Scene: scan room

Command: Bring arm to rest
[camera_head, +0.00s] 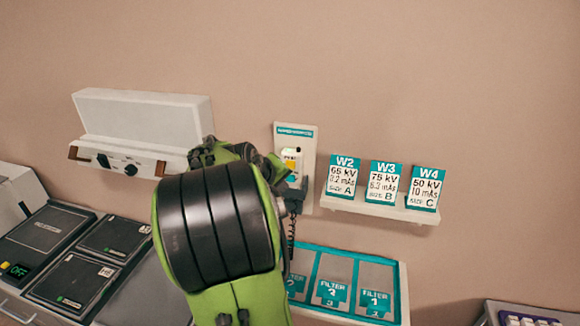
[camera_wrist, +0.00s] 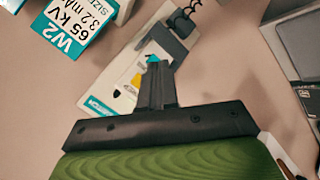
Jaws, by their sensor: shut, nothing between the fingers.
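My green and black arm stands large in the middle of the head view, and its end reaches toward the wall. My gripper (camera_wrist: 158,68) shows in the wrist view with its two dark fingers together and nothing between them. Behind the fingertips is a white wall panel (camera_head: 309,143) with a teal label strip, a yellow mark and a coiled dark cord; it also shows in the wrist view (camera_wrist: 122,88). In the head view the fingers are hidden by my arm. I cannot tell how far the fingertips are from the panel.
Cards W2 (camera_head: 342,176), W3 (camera_head: 383,182) and W4 (camera_head: 425,188) stand on a small wall shelf (camera_head: 400,212) to the right. A white wall unit (camera_head: 140,117) is to the left. A filter tray (camera_head: 401,290) and dark panels (camera_head: 45,229) lie below. Upper wall is clear.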

